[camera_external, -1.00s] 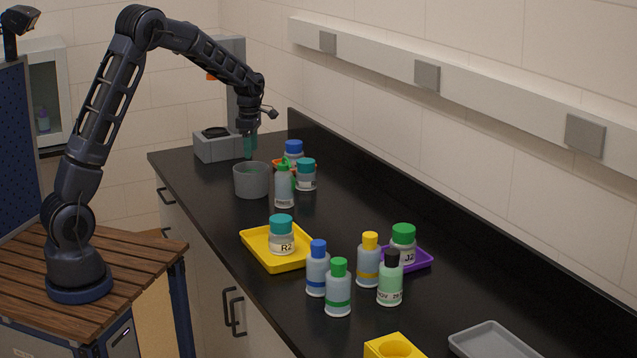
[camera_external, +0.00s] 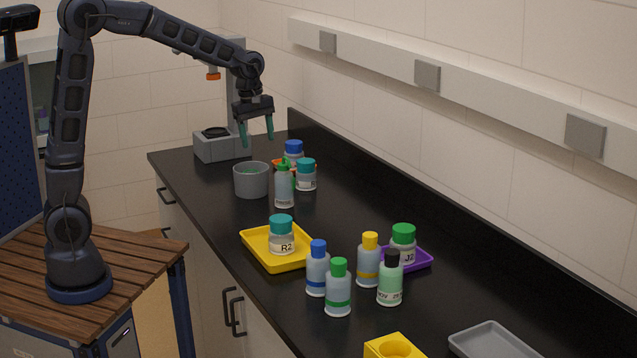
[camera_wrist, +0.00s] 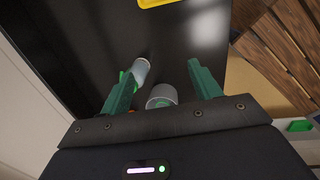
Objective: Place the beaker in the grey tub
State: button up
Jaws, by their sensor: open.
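The grey tub (camera_external: 251,184) stands upright on the black counter, near its far left end. In the wrist view the tub (camera_wrist: 158,91) shows between my fingers, partly cut off by the gripper body. A round, green-tinted thing (camera_wrist: 162,104) shows inside it, and a faint green tint shows there in the external view too. It may be the beaker, but its shape is too hidden to be sure. No beaker shows elsewhere. My gripper (camera_external: 257,142) is open and empty, above the tub and apart from it, with its two green fingers spread and pointing down.
A green-capped squeeze bottle (camera_external: 284,188) and a teal-capped jar (camera_external: 306,176) stand close right of the tub. A grey stand (camera_external: 218,146) is behind it. A yellow tray (camera_external: 292,264) with a jar and several bottles are nearer. The air around my gripper is clear.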

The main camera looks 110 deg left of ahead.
jog(key=d+r+m+t, duration=0.15)
jog(key=d+m, duration=0.25)
jog(key=d, duration=0.5)
jog(key=s+d+r+m, duration=0.1)
jog(key=d+r+m, duration=0.3)
jog(key=d, duration=0.5)
jog(key=d+r+m, duration=0.1)
jog(key=d+m, duration=0.4)
jog(key=d, duration=0.3)
jog(key=s+d+f+m+t, duration=0.1)
jog(key=s+d+m, duration=0.5)
jog(key=d, duration=0.3)
jog(key=s+d+f+m, duration=0.1)
jog(key=s+d+m, duration=0.6)
jog(key=d+m, duration=0.1)
jog(key=shift+d+t+h, duration=0.3)
jog(key=shift+d+t, duration=0.05)
jog(key=shift+d, duration=0.05)
